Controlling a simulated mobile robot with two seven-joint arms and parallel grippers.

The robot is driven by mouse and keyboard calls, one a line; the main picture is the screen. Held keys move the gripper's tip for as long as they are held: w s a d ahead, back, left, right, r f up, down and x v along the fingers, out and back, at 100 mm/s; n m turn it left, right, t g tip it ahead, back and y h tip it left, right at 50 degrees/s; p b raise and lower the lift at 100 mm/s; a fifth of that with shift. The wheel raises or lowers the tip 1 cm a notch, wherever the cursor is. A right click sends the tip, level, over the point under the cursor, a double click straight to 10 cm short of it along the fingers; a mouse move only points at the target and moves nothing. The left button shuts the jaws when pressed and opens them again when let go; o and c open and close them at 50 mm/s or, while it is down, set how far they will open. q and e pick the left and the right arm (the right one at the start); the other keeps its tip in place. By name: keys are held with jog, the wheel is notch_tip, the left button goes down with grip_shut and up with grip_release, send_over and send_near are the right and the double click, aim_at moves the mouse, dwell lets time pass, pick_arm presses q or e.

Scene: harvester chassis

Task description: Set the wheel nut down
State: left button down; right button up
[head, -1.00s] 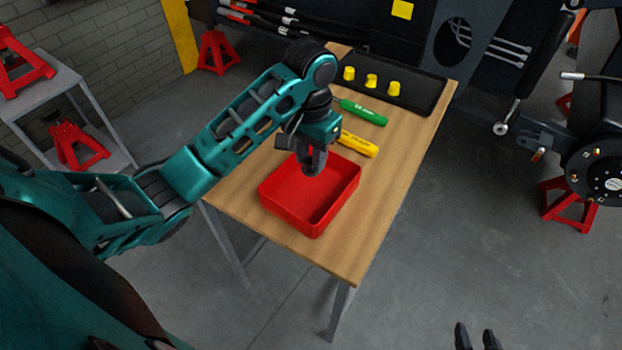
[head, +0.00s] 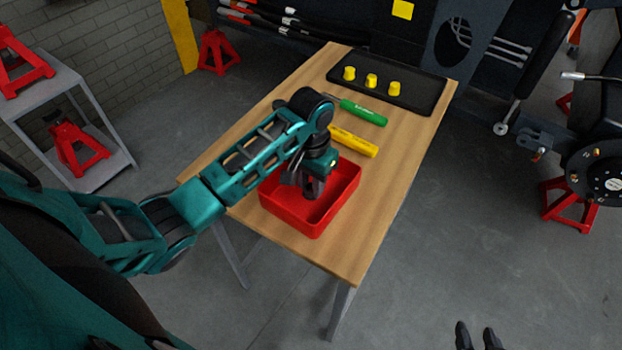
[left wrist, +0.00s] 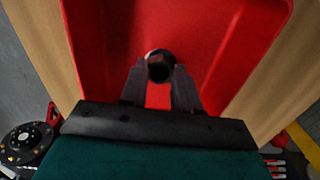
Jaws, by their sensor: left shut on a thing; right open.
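In the left wrist view, the wheel nut (left wrist: 159,66) is a small dark ring-shaped piece between the fingertips of my left gripper (left wrist: 160,76). The left gripper is shut on it. In the head view, my left gripper (head: 312,190) points down inside the red tray (head: 318,227), below its rim level as far as I can tell; the nut is hidden there. The tray's floor shows around the nut in the left wrist view (left wrist: 215,30). I cannot tell whether the nut touches the floor. My right gripper (head: 476,336) is open and empty at the bottom edge, away from the table.
The tray stands on a wooden table (head: 365,235). Behind it lie a yellow-handled tool (head: 354,142) and a green-handled tool (head: 363,112). A black mat (head: 425,92) holds yellow caps (head: 371,80). A wheel hub (head: 605,180) on a red stand is at the right.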

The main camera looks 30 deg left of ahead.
pick_arm(q)
jog(key=c, duration=0.8)
grip_release()
notch_tip(320, 180, up, 12)
jog(key=shift+r, duration=0.15)
